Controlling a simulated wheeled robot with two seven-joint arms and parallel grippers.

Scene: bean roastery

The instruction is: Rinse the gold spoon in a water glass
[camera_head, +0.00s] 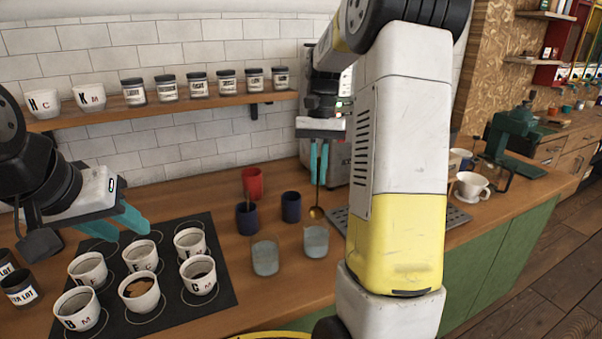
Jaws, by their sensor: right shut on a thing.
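The gold spoon (316,212) hangs upright with its bowl down from my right gripper (318,178), whose teal fingers are shut on its handle. The bowl appears just above and behind the right water glass (316,243), outside it. A second water glass (265,259) stands to the left, nearer the front. Both glasses are greyish and translucent. My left gripper (134,234) is at the left above the black mat, with its teal fingers apart and nothing seen between them.
Several white cups (142,258) stand on the black mat (215,308). A red cup (252,183) and two navy cups (291,207) (247,219) stand behind the glasses. Jars (198,84) line the shelf above. My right arm hides the counter right of the glasses.

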